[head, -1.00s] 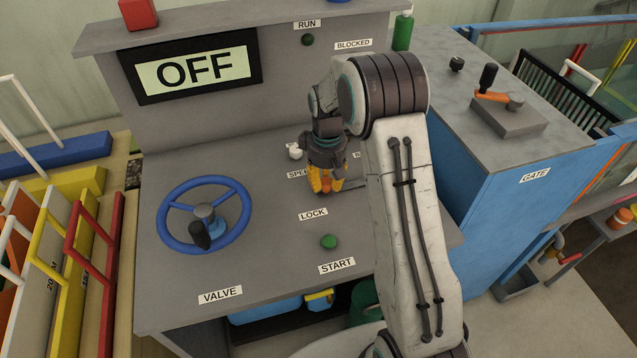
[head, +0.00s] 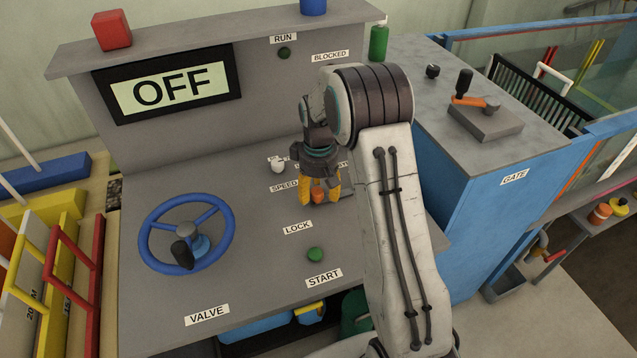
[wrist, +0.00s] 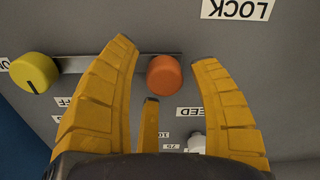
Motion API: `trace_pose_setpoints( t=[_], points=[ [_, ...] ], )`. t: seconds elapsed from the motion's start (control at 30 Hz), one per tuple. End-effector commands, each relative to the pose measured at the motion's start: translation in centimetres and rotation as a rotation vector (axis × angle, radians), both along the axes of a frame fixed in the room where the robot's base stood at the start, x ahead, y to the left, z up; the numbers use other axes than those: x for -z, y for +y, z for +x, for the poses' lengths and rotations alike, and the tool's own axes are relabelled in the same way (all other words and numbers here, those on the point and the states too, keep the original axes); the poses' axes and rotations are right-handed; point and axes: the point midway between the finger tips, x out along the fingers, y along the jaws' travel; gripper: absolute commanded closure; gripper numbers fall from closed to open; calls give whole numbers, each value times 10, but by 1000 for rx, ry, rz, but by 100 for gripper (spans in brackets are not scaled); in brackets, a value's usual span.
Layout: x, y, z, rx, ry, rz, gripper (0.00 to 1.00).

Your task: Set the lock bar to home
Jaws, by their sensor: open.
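The lock bar (wrist: 88,63) is a thin grey strip on the console top, with an orange knob (wrist: 164,76) at one end and a yellow knob (wrist: 35,72) with a black line at the other. My gripper (wrist: 160,52) is open, its yellow fingers on either side of the orange knob, with visible gaps to it. In the head view my gripper (head: 319,198) points down behind the LOCK label (head: 297,227), with the orange knob (head: 318,192) between the fingers. My gripper and arm hide most of the bar there.
A blue valve wheel (head: 187,233) stands at left on the console (head: 250,265). A green START button (head: 314,254) lies in front of the LOCK label, and a white SPEED knob (head: 278,165) left of my gripper. The screen (head: 168,90) reads OFF.

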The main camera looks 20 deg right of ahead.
Motion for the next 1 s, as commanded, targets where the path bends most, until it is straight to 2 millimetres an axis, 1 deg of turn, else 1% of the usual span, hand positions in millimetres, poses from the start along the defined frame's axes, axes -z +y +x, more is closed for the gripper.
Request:
trace_pose_setpoints(
  t=[0.17, 0.5, 0.7, 0.83, 1.0],
  points=[
    [-16, 0, 1, 0, -4, 0, 44],
    [-73, 0, 2, 0, -6, 0, 44],
    [-100, -1, 1, 1, -4, -1, 44],
    [-111, -1, 1, 1, -3, 0, 44],
    [-118, -1, 0, 1, -2, 0, 44]
  ],
)
